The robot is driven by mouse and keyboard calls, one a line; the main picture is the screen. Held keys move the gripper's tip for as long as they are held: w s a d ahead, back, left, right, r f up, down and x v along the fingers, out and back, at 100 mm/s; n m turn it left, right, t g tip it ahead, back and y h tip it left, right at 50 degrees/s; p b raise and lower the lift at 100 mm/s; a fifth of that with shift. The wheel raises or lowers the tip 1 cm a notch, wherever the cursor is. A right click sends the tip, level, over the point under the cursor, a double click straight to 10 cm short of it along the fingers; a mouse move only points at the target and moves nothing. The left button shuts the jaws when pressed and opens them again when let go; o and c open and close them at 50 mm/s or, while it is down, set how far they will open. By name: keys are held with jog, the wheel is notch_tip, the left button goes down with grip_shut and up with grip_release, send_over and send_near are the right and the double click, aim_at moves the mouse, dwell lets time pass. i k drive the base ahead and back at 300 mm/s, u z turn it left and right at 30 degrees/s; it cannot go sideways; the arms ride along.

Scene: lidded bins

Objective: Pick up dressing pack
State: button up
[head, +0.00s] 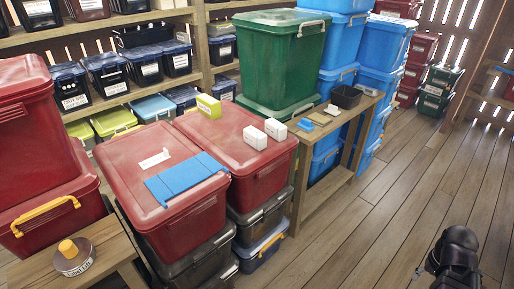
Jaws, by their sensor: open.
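No label reading dressing pack can be made out. A small blue pack (305,124) lies on the wooden bench to the right. I cannot tell which of these is the dressing pack. My dark gripper (432,271) is at the bottom right over bare floor, far from all of them. It is open and holds nothing that I can see; its fingers are partly hidden.
A blue flat panel (186,178) lies across the front red bin (165,215). A round, yellow-knobbed item (72,258) stands on a front-left bench. Green bins (280,60) and blue bins (383,45) are stacked behind. The wooden floor (370,225) at right is clear.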

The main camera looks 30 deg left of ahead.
aim_at(256, 139)
jog(key=z, duration=0.05)
jog(key=k, duration=1.45)
jog(key=u, duration=1.55)
jog(key=i, duration=1)
jog(key=u, duration=0.05)
